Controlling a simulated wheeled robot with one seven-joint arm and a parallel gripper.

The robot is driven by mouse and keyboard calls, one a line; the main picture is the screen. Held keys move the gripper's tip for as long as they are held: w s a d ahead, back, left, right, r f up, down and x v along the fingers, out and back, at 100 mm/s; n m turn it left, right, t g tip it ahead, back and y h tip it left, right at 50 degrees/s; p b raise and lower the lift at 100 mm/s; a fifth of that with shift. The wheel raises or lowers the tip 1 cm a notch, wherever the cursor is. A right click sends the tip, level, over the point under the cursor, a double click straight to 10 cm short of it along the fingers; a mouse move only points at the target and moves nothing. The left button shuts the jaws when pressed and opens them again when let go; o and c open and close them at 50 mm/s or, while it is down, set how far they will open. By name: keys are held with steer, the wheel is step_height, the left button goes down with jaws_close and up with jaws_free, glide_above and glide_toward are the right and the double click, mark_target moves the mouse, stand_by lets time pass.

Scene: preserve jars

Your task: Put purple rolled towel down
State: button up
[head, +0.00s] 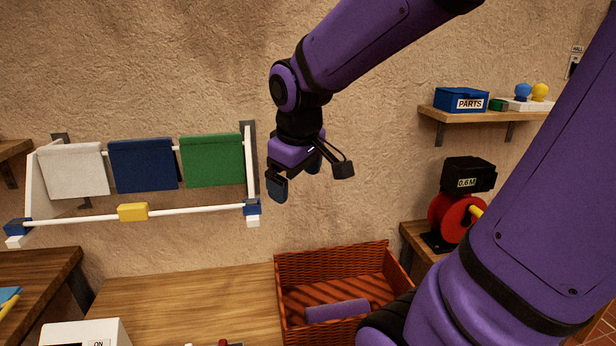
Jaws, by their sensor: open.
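The purple rolled towel (337,310) lies on its side inside a reddish-brown wicker basket (332,259), on the basket's floor. My gripper (297,189) is open and empty, high above the basket and slightly left of the towel, in front of the wall. Its fingers point downward, well apart from the towel. The basket's near right part is hidden by my own purple arm.
A rail with white, blue and green cloths (212,160) hangs on the wall at left, with a yellow block (133,212) on its lower bar. A shelf with a blue PARTS box (461,99) is at right, above a red reel (454,217). The wooden worktop (190,298) left of the basket is mostly clear.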

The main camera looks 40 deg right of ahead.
steer(key=s+a+r+m+t+y, duration=0.1)
steer(key=s+a+r+m+t, duration=0.1)
steer(key=s+a+r, duration=0.3)
steer(key=s, duration=0.4)
steer(key=shift+s+a+y, duration=0.3)
steer(key=shift+s+a, duration=0.1)
